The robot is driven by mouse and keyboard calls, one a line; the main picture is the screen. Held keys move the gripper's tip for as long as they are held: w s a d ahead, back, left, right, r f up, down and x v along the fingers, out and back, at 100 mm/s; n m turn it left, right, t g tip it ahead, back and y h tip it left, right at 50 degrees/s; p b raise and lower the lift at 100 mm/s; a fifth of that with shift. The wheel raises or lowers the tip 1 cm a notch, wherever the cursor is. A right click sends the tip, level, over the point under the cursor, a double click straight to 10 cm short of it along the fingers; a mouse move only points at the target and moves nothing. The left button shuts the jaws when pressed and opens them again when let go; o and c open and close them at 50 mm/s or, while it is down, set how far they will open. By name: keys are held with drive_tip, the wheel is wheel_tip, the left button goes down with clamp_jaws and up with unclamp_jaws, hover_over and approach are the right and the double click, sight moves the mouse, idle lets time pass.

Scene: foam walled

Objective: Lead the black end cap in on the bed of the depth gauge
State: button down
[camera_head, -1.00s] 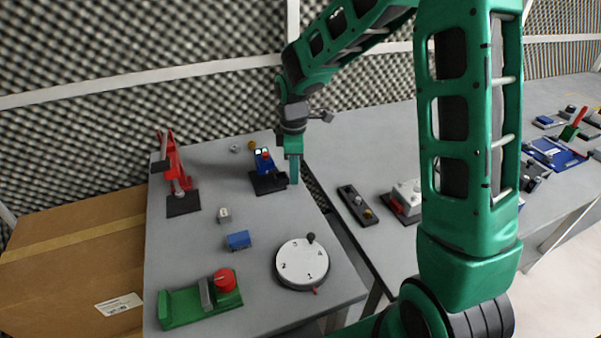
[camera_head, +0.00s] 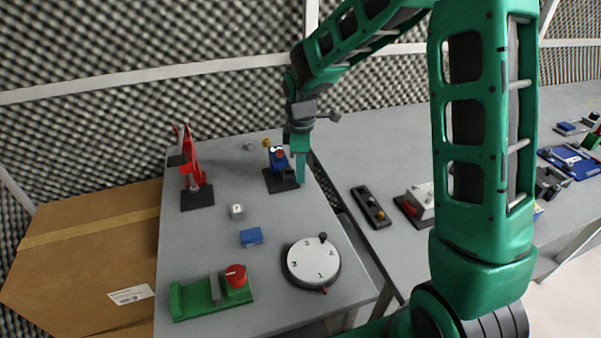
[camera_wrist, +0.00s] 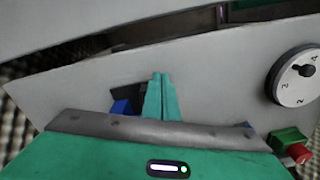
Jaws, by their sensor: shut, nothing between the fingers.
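My gripper (camera_head: 301,172) points down with its fingers shut and empty, at the back right of the near table. It is just right of a blue device (camera_head: 278,161) with white round tops and a red part, on a black base plate (camera_head: 282,181). In the wrist view the shut fingers (camera_wrist: 161,93) stand right of a blue part (camera_wrist: 121,107) and a dark plate (camera_wrist: 128,92). I cannot tell for sure whether this device is the depth gauge. No black end cap can be picked out; whether the fingers touch the device is unclear.
A red clamp-like device (camera_head: 190,165) stands at the back left. A white cube (camera_head: 237,212), a blue block (camera_head: 251,237), a numbered white dial (camera_head: 313,260) and a green fixture with a red knob (camera_head: 212,293) are nearer. A gap separates the right table, holding a dark knobbed strip (camera_head: 370,207).

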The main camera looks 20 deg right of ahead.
drive_tip(key=d, duration=0.1)
drive_tip(key=s+d, duration=0.1)
drive_tip(key=d, duration=0.1)
drive_tip(key=shift+s+d, duration=0.1)
drive_tip(key=shift+d, duration=0.2)
wheel_tip(320, 180, up, 10)
drive_tip(key=c, duration=1.3)
unclamp_jaws()
drive_tip(key=shift+f, duration=0.2)
drive_tip(key=shift+w+a+r+n+t+y, duration=0.1)
drive_tip(key=shift+w+a+n+t+y, duration=0.2)
drive_tip(key=shift+y, duration=0.45)
drive_tip(key=shift+w+a+r+n+t+y, duration=0.15)
drive_tip(key=shift+w+y, duration=0.25)
drive_tip(key=shift+y, duration=0.3)
drive_tip(key=shift+w+a+r+n+t+y, duration=0.15)
drive_tip(key=shift+w+y, duration=0.2)
drive_tip(key=shift+y, duration=0.4)
drive_tip(key=shift+f, duration=0.1)
